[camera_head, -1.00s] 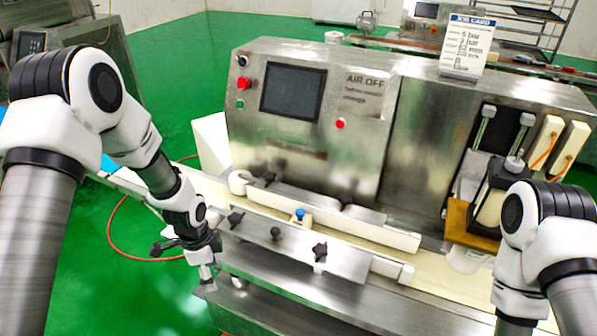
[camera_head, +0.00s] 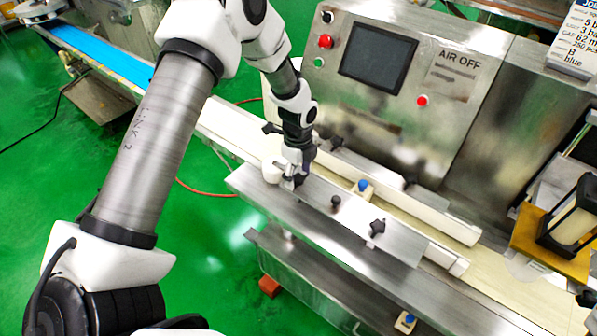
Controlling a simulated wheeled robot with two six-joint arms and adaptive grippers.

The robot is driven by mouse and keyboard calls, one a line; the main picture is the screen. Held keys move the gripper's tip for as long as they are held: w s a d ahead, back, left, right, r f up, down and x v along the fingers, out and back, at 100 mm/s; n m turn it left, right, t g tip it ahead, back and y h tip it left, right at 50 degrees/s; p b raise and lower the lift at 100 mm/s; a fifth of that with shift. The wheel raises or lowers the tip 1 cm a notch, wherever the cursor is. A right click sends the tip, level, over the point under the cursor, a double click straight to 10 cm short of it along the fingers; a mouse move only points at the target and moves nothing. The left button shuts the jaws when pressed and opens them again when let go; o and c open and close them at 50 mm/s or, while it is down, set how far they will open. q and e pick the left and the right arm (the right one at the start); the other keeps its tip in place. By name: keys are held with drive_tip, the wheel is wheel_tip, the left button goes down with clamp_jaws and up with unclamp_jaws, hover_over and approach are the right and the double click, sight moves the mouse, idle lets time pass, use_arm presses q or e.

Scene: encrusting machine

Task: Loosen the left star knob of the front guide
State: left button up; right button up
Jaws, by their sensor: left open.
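My left gripper (camera_head: 292,181) points down at the plate's left end, jaws open. The left star knob is mostly hidden by the gripper; a dark bit shows at the fingertips. I cannot tell whether the fingers touch it. My right gripper is not in view.
The rear guide (camera_head: 440,222) with dark knobs (camera_head: 337,142) lies behind. The machine panel has a dark screen (camera_head: 390,55) and red buttons (camera_head: 422,101). Green floor (camera_head: 205,265) is free at the left.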

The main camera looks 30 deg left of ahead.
use_arm(q)
drive_tip(key=c, duration=1.1)
drive_tip(key=shift+c, duration=0.2)
drive_tip(key=shift+n, duration=0.3)
drive_tip(key=n+p, duration=0.1)
drive_tip(key=n, duration=0.5)
drive_tip(key=shift+s+p, duration=0.1)
drive_tip(key=shift+p, duration=0.2)
drive_tip(key=n+p, duration=0.1)
drive_tip(key=n, duration=0.5)
drive_tip(key=n+p, duration=0.2)
drive_tip(key=n, duration=0.4)
drive_tip(key=shift+s+n, duration=0.1)
drive_tip(key=shift+n, duration=0.3)
drive_tip(key=n+p, duration=0.2)
drive_tip(key=n, duration=0.3)
drive_tip(key=shift+f+n, duration=0.1)
drive_tip(key=shift+n, duration=0.3)
